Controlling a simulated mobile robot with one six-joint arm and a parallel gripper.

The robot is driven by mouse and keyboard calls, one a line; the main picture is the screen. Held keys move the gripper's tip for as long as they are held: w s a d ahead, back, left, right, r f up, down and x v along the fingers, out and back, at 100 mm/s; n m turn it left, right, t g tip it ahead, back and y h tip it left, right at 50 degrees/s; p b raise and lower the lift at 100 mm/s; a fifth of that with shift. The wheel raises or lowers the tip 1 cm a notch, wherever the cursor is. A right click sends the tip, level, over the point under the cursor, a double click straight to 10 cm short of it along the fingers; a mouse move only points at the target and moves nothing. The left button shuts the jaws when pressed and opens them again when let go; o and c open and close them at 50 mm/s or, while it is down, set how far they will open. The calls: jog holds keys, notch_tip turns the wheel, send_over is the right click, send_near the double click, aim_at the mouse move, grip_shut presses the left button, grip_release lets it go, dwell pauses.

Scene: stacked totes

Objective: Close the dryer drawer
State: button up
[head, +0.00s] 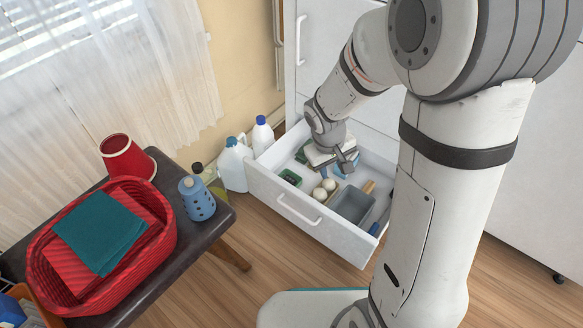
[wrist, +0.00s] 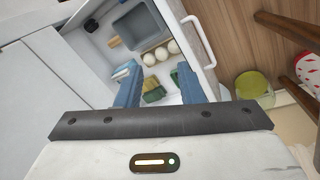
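The white drawer (head: 340,232) is pulled out of a white cabinet, and its inside shows from above. Its handle (head: 297,212) is a white bar on the front panel; the handle also shows in the wrist view (wrist: 189,43). My gripper (head: 343,165) is over the open drawer, behind the front panel. In the wrist view its two blue fingers (wrist: 160,82) stand apart with nothing held between them. It is apart from the handle. How far it is above the drawer's contents I cannot tell.
The drawer holds a grey bin (head: 353,204), white balls (head: 324,190) and green sponges (head: 290,178). White bottles (head: 234,165) stand close to the drawer's left side. A dark bench (head: 208,232) with a red basket (head: 165,245) is at left.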

jog(key=w+a+f+n+b, duration=0.1)
jog(key=w+a+f, duration=0.1)
jog(key=f, duration=0.3)
jog(key=w+a+f+n, duration=0.1)
jog(key=a+f, duration=0.2)
jog(key=f, duration=0.1)
jog(key=n+b, duration=0.1)
jog(key=n, duration=0.2)
send_near(293, 210)
jog(key=shift+y, duration=0.3)
jog(key=f+b, duration=0.1)
jog(key=f, duration=0.1)
jog(key=d+f+b, duration=0.1)
jog(key=f, duration=0.1)
jog(key=w+f+b, duration=0.1)
jog(key=f+b, duration=0.1)
jog(key=shift+d+f, duration=0.15)
jog(key=shift+f, duration=0.2)
jog(key=shift+w+f+b, duration=0.1)
jog(key=shift+f+b, duration=0.2)
jog(key=shift+f, duration=0.3)
jog(key=shift+c, duration=0.2)
grip_shut()
